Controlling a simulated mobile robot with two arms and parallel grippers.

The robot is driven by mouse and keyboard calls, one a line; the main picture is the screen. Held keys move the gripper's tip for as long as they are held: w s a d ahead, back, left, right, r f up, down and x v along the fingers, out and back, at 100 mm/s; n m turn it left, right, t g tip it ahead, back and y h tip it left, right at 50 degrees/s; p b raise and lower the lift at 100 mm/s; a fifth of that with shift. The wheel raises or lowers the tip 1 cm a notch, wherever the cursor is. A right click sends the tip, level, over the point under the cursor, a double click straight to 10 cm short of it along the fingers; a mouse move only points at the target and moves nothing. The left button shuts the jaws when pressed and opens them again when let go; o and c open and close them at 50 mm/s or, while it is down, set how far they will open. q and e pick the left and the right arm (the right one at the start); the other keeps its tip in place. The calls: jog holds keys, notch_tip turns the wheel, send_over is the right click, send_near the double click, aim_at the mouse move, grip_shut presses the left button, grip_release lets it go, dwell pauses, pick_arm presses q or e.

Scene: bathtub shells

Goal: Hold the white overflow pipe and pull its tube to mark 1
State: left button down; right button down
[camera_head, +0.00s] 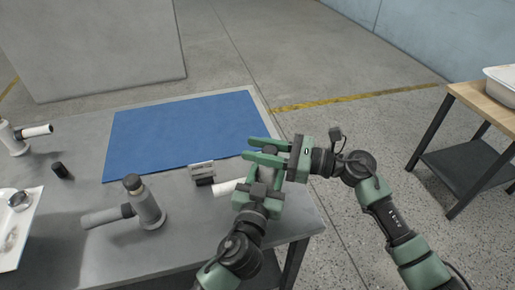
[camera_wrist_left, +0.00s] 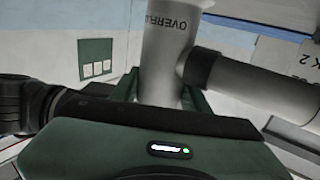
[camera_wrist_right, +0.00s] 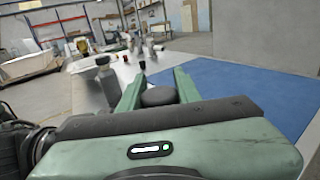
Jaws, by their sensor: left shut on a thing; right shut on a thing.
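The white overflow pipe stands at the table's right end, partly hidden by my grippers. Its white side tube (camera_head: 223,187) points left in the head view. In the left wrist view its body (camera_wrist_left: 162,55) carries lettering, and the side tube (camera_wrist_left: 270,92) leaves a grey collar toward the right. My left gripper (camera_head: 266,177) is shut on the body. My right gripper (camera_head: 248,148) is shut on the pipe's upper part; its dark round top (camera_wrist_right: 158,96) shows between the fingers. A plate with part of "K 2" (camera_wrist_left: 300,58) shows beside the tube; mark 1 is not readable.
A small metal stand (camera_head: 202,170) is just left of the tube. A grey pipe (camera_head: 146,203) and another pipe (camera_head: 12,138) stand further left, with a black cap (camera_head: 60,170) and a white tray (camera_head: 18,240). The blue mat (camera_head: 180,130) is clear.

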jog(key=shift+d, duration=0.1)
jog(key=shift+r, duration=1)
jog(key=c, duration=1)
grip_release()
jog(key=shift+o, duration=0.2)
jog(key=v, duration=1.2)
pick_arm(q)
jog(key=c, duration=0.6)
grip_release()
